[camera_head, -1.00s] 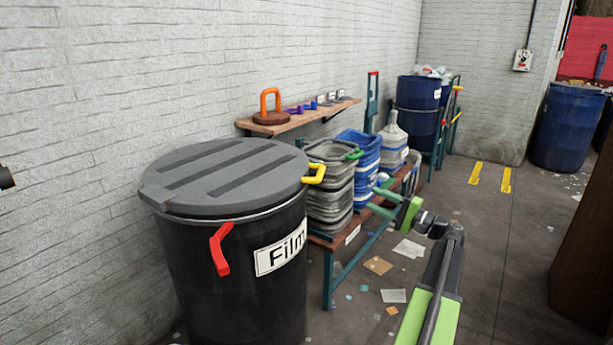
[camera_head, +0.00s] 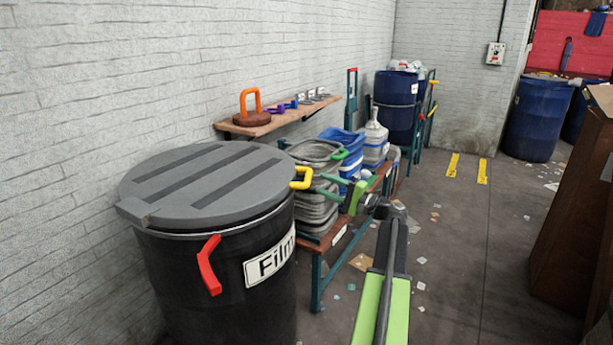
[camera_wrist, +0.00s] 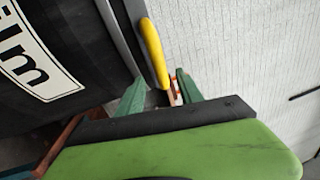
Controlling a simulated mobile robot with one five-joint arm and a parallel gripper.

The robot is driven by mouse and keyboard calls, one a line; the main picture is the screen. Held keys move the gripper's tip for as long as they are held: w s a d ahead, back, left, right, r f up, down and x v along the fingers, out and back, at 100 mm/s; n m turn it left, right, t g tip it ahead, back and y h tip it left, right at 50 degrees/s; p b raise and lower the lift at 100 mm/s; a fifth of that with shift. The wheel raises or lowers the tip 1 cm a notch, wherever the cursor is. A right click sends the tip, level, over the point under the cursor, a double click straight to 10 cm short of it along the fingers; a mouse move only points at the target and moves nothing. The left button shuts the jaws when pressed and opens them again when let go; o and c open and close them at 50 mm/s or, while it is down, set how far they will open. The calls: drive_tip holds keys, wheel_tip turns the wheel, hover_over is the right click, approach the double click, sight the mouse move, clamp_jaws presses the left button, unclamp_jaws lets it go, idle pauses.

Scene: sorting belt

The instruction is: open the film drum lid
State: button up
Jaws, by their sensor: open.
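The black film drum (camera_head: 218,285) stands at the left, with a white "Film" label (camera_head: 269,263). Its grey round lid (camera_head: 165,160) with dark strips lies over the top. A yellow handle (camera_head: 301,178) sticks out at the lid's right edge. My gripper (camera_head: 318,184) is open just right of this handle. In the wrist view, the yellow handle (camera_wrist: 153,52) lies ahead of and between the green fingers of my gripper (camera_wrist: 161,80). Whether a finger touches it, I cannot tell. A red handle (camera_head: 209,265) is on the drum's side.
A bench (camera_head: 316,284) with grey and blue stacked bins stands right behind the drum. A wall shelf (camera_head: 270,124) holds an orange-handled tool. Blue drums stand farther back. Brown panels (camera_head: 570,220) stand at the right. The floor between is open, with scattered scraps.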

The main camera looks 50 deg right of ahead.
sight(308, 177)
drive_tip(key=x, duration=0.7)
drive_tip(key=shift+w+p, duration=0.1)
drive_tip(key=shift+p, duration=0.3)
clamp_jaws()
idle(0.8)
